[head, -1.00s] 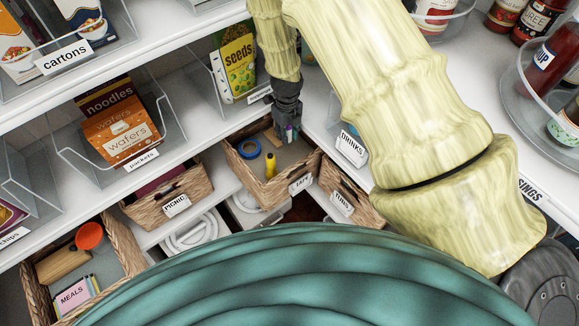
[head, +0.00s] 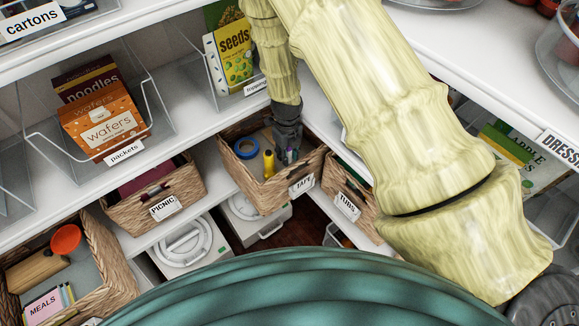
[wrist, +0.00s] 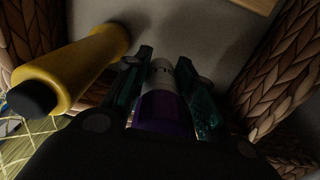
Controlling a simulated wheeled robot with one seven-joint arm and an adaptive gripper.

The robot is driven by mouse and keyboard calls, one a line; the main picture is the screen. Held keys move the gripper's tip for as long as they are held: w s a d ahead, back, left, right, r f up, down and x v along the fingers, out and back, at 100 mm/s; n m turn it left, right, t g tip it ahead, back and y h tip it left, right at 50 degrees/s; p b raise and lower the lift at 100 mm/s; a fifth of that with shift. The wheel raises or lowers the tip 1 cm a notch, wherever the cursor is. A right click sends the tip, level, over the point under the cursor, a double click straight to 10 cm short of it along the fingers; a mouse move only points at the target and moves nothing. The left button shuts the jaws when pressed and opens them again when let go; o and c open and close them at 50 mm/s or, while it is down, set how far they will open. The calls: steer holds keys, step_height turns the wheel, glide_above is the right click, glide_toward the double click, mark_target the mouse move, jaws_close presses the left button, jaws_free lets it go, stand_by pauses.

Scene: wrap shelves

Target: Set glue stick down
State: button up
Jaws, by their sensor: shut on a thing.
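The glue stick (wrist: 160,105), with a purple body and a pale upper part, is between the two fingers of my gripper (wrist: 165,95) in the wrist view. My gripper is shut on it. In the head view my gripper (head: 288,152) reaches down into the woven basket labelled TAPE (head: 301,186). The glue stick shows there only as a small purple bit at the fingertips. The basket's grey floor lies close beyond the glue stick in the wrist view. I cannot tell whether the glue stick touches it.
A yellow marker-like tube with a dark end (wrist: 70,70) lies just left of my gripper, and also shows in the head view (head: 268,163). A blue tape roll (head: 246,148) is in the basket's back left. Woven walls (wrist: 285,75) are close. PICNIC (head: 163,207) and TUBS (head: 347,207) baskets flank it.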

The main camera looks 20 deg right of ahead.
steer(key=shift+f+b, duration=1.75)
steer(key=shift+f, duration=0.5)
steer(key=shift+f, duration=0.1)
steer(key=o, duration=1)
step_height(320, 180, up, 12)
steer(key=shift+r, duration=0.1)
